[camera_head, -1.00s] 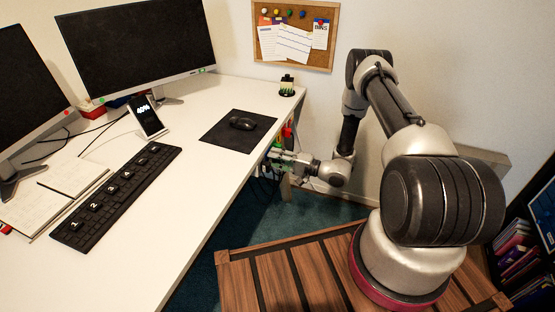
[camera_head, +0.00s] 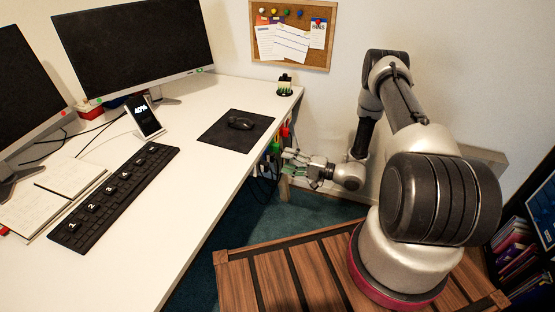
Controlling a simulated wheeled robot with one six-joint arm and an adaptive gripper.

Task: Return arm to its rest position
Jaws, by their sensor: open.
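My arm (camera_head: 408,110) rises from its base at the right and bends down at its far elbow. My gripper (camera_head: 301,165) is low, beside the desk's right edge, pointing left. It is open, and I see nothing held between its fingers. Its fingertips are close to the desk edge in the picture; I cannot tell the exact gap.
The white desk (camera_head: 193,185) fills the left, with a keyboard (camera_head: 115,197), a mouse on a black mat (camera_head: 222,139), a phone on a stand (camera_head: 146,119) and monitors. Cables and small red and green items (camera_head: 284,132) show at the desk's right side. A corkboard (camera_head: 291,35) hangs on the wall. A bookshelf (camera_head: 525,240) stands at right.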

